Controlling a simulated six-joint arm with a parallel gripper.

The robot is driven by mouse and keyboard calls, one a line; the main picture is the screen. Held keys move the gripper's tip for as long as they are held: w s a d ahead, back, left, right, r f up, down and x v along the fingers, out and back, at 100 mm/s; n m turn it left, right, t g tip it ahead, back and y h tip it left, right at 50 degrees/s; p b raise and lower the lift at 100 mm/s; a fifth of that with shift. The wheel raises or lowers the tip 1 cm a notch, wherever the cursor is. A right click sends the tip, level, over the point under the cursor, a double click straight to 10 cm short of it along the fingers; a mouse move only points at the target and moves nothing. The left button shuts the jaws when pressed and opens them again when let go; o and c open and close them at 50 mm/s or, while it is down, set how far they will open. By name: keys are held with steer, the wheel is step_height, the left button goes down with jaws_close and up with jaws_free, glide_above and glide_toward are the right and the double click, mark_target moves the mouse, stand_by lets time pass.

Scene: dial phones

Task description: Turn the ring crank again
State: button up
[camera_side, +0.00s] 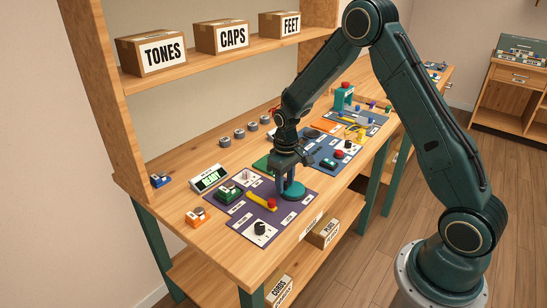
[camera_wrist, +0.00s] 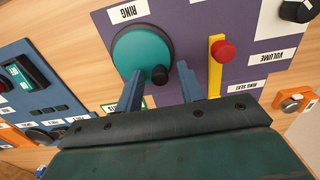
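The ring crank is a round teal disc (camera_wrist: 140,48) with a black knob (camera_wrist: 160,75) near its edge, set on the purple panel by the RING label. In the side view the teal disc (camera_side: 295,191) sits at the panel's right edge, partly hidden by my gripper (camera_side: 286,182). My gripper (camera_wrist: 160,70) reaches down over the disc. Its two blue fingers stand apart on either side of the black knob, with a visible gap on both sides. The gripper looks open and holds nothing.
A yellow lever (camera_wrist: 215,70) with a red ball (camera_wrist: 222,51) stands close beside the crank. A black volume knob (camera_side: 260,228) is at the panel's front. A display (camera_side: 210,178) reads READY. A blue panel (camera_side: 325,155) with other parts lies beyond.

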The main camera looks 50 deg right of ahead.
mark_target(297, 183)
steer(key=c, duration=0.6)
steer(key=shift+w+d, duration=0.4)
steer(key=shift+d, duration=0.4)
steer(key=shift+d, duration=0.6)
stand_by(0.4)
steer(key=shift+s+d, duration=0.55)
steer(key=shift+d, duration=0.15)
stand_by(0.6)
steer(key=shift+s+d, duration=0.15)
steer(key=shift+s, duration=0.4)
stand_by(0.3)
steer(key=o, duration=0.6)
